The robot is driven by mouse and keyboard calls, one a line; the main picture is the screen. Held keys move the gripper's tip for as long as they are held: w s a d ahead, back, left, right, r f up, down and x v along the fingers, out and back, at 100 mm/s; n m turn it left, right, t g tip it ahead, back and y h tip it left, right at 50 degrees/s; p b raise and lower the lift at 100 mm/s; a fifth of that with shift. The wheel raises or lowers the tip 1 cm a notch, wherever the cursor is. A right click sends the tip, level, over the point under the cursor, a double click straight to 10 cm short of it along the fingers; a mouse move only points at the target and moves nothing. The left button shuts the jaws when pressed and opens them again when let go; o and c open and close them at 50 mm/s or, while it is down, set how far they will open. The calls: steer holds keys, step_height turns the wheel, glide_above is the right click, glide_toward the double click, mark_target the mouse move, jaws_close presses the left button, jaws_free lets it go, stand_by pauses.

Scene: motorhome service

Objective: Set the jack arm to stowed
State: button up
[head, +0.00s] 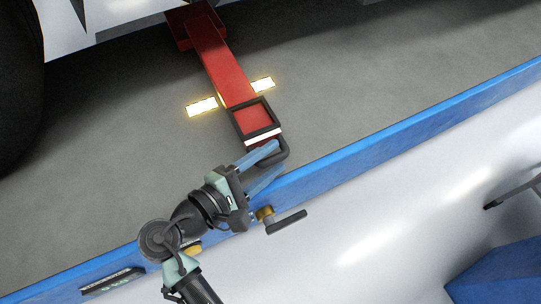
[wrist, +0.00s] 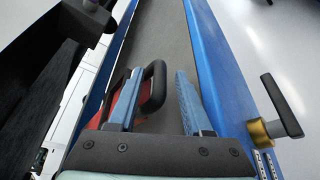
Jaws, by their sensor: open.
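The red jack arm (head: 225,70) slants out from under the white vehicle in the head view, low over the grey floor. Its near end has a black square frame and a dark bent handle (head: 286,150). My gripper (head: 279,157) is at this handle, with its blue fingers apart. In the wrist view the black handle loop (wrist: 158,82) shows between the open fingers (wrist: 159,73), close to the left one, with red (wrist: 136,115) of the arm behind that finger. I cannot tell whether a finger touches the handle.
A blue rail (head: 400,125) runs along the floor's edge beneath my gripper. A dark lever (head: 287,222) on a brass fitting is beside my wrist; it also shows in the wrist view (wrist: 282,105). Two lit yellow marks (head: 202,106) flank the jack arm. A black tyre (head: 18,75) stands left.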

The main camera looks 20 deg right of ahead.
steer(key=shift+w+d, duration=0.1)
steer(key=shift+d, duration=0.1)
steer(key=shift+c, duration=0.2)
steer(key=c, duration=0.7)
jaws_close()
steer(key=shift+f, duration=0.15)
stand_by(0.4)
